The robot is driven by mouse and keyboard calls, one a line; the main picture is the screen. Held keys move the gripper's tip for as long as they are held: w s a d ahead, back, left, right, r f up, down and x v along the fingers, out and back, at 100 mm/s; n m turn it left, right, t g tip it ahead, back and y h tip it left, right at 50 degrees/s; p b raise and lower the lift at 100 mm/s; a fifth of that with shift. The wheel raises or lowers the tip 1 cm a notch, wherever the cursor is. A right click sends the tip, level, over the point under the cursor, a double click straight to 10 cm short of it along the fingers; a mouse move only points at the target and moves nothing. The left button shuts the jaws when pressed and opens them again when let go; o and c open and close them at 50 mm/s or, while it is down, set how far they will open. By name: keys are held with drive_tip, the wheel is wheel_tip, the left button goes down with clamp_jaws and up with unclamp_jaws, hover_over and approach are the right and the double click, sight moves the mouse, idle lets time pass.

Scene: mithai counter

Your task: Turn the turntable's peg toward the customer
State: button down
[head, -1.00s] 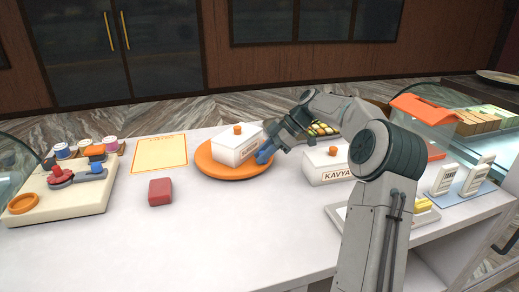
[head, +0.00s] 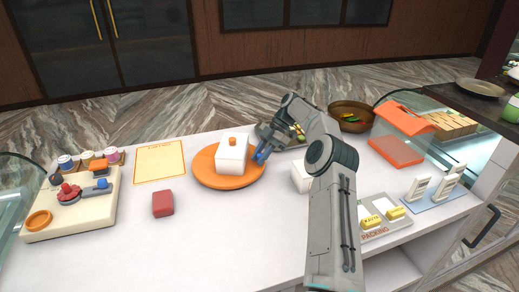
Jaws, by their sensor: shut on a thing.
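The orange round turntable (head: 225,183) lies in the middle of the white counter. A white box (head: 231,158) with an orange knob on top sits on it, a narrow end toward me. My gripper (head: 260,154) is at the turntable's right edge, reaching in from the right, with its blue tips low against the rim. It is shut on the turntable's peg, which the fingers hide.
A second white box (head: 300,177) stands partly behind my arm. A red block (head: 162,203) and an orange-bordered sheet (head: 160,161) lie to the left, near a cream board (head: 75,212). An orange-roofed box (head: 402,130) and packing tray (head: 385,230) are right. Front counter is clear.

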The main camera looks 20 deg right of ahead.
drive_tip(key=shift+w+d+r+n+p, duration=0.15)
drive_tip(key=shift+w+n+p, duration=0.15)
drive_tip(key=shift+p, duration=0.55)
drive_tip(key=shift+w+g, duration=0.1)
drive_tip(key=shift+g, duration=0.2)
drive_tip(key=c, duration=1.3)
unclamp_jaws()
drive_tip(key=shift+o, duration=0.2)
wheel_tip(320, 180, up, 4)
drive_tip(key=shift+d, duration=0.1)
drive_tip(key=s+d+r, duration=0.6)
drive_tip(key=s+d, duration=0.1)
drive_tip(key=d, duration=0.2)
drive_tip(key=shift+s+r+p, duration=0.25)
drive_tip(key=shift+r+p, duration=0.1)
drive_tip(key=shift+r, duration=0.05)
